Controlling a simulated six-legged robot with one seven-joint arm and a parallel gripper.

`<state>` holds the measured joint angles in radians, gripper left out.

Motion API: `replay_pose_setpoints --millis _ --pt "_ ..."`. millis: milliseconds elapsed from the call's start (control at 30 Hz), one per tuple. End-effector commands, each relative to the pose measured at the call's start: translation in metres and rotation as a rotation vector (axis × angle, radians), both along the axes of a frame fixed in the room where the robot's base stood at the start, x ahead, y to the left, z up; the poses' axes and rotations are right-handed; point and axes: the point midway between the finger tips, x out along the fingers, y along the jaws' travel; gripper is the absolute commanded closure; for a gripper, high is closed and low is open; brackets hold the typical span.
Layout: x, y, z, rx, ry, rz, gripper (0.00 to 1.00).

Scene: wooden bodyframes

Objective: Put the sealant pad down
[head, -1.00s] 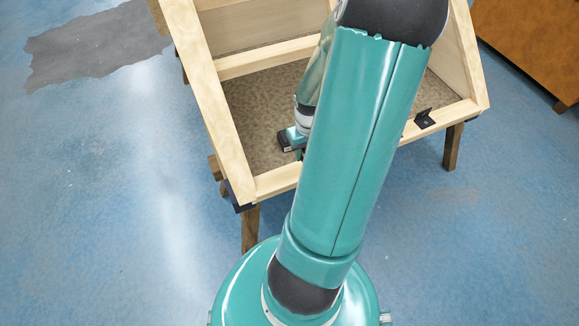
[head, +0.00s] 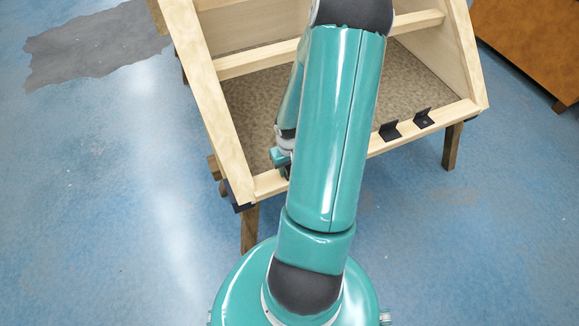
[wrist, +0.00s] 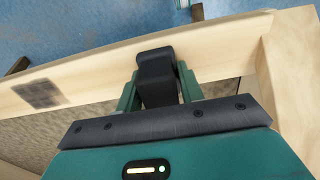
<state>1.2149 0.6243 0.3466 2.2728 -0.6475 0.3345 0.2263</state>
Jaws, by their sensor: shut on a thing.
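In the wrist view, my gripper (wrist: 158,84) is shut, its two green fingers on either side of a black angled piece (wrist: 155,62). The piece is over the pale wooden rail (wrist: 98,67) near a frame corner; whether it touches the rail I cannot tell. A flat dark square patch (wrist: 38,93) lies on the rail to the left; it may be a sealant pad. In the head view, my gripper (head: 281,160) is at the front left of the wooden frame (head: 222,130), mostly hidden behind my arm, and the held piece cannot be made out.
Two black angle brackets (head: 390,131) (head: 424,118) stand on the front rail at the right. The frame stands on wooden legs (head: 251,229) over a blue floor (head: 110,200). A brown wooden box (head: 535,45) is at the upper right. The floor left of the frame is clear.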

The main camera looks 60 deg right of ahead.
Motion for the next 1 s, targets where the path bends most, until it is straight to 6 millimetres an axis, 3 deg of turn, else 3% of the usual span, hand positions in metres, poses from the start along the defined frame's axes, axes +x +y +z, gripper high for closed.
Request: replay_pose_setpoints --millis 67,100,200,633,1000 --pt "0.0 0.0 -0.003 0.001 0.0 0.001 0.87" --pt "0.0 0.0 -0.002 0.0 0.0 0.0 0.55" --pt "0.0 0.0 -0.002 0.001 0.0 0.0 0.41" --pt "0.0 -0.001 0.005 -0.002 -0.001 -0.001 0.41" --pt "-0.001 -0.002 0.07 -0.005 -0.001 -0.002 0.41"
